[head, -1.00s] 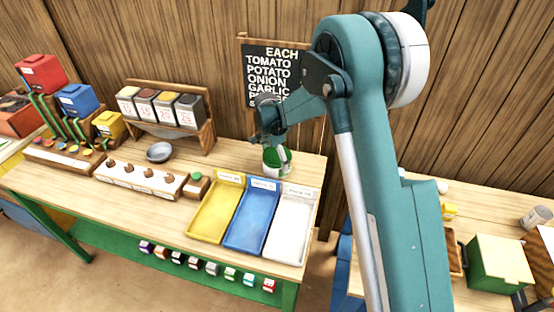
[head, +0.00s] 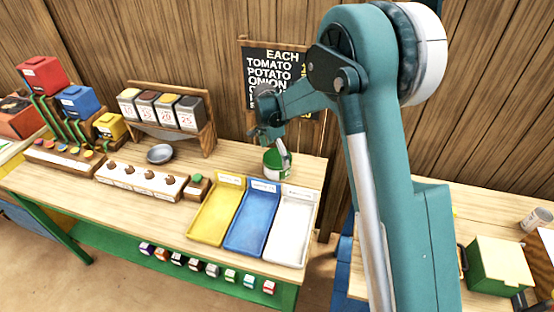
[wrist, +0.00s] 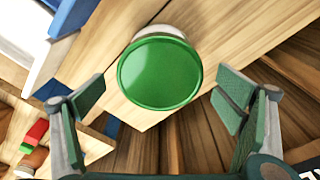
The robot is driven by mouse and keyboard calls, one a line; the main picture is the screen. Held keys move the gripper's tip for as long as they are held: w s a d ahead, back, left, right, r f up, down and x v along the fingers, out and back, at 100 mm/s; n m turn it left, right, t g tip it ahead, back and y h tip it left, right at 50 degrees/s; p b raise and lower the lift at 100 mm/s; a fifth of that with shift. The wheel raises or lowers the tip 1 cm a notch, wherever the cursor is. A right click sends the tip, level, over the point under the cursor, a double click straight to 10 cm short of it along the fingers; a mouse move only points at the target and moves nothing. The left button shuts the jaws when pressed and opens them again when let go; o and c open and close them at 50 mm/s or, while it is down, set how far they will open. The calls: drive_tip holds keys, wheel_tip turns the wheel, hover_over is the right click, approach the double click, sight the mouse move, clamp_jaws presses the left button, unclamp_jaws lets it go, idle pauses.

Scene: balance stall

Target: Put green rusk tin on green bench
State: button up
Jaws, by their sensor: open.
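The green rusk tin (head: 277,165) stands upright on the wooden top of the green bench (head: 135,205), near its back right corner. The bench has green legs and a green lower shelf. In the wrist view the tin's round green lid (wrist: 160,72) faces the camera, with a strip of pale side behind it. My gripper (wrist: 158,100) is open, its fingers spread wide on either side and apart from the tin. In the head view my gripper (head: 273,140) is just above the tin, and one finger partly covers it.
Yellow (head: 215,212), blue (head: 250,222) and white (head: 289,228) trays lie in front of the tin. A grey bowl (head: 160,153) and a canister rack (head: 172,136) stand to its left. A price board (head: 268,68) is behind. A second bench (head: 490,210) is at right.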

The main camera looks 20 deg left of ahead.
wheel_tip(320, 180, up, 8)
drive_tip(key=shift+s+a, duration=0.4)
drive_tip(key=shift+f, duration=0.1)
idle(0.5)
drive_tip(key=s+d+r+n+t, duration=0.1)
drive_tip(key=s+d+r, duration=0.4)
drive_tip(key=d, duration=0.4)
drive_tip(key=s+d+r+n+t+y, duration=0.1)
drive_tip(key=s+d+r+n, duration=0.15)
drive_tip(key=d+r, duration=0.6)
drive_tip(key=s+d+r+n, duration=0.1)
drive_tip(key=s+d+r, duration=0.45)
drive_tip(key=d, duration=0.45)
drive_tip(key=s+d+f+n+t, duration=0.1)
drive_tip(key=s+d+n+t, duration=0.1)
drive_tip(key=s+d, duration=0.8)
drive_tip(key=s+d+f+n+t, duration=0.1)
drive_tip(key=s+d+n+t, duration=0.1)
drive_tip(key=s+d, duration=0.7)
drive_tip(key=s, duration=0.7)
drive_tip(key=shift+d, duration=0.4)
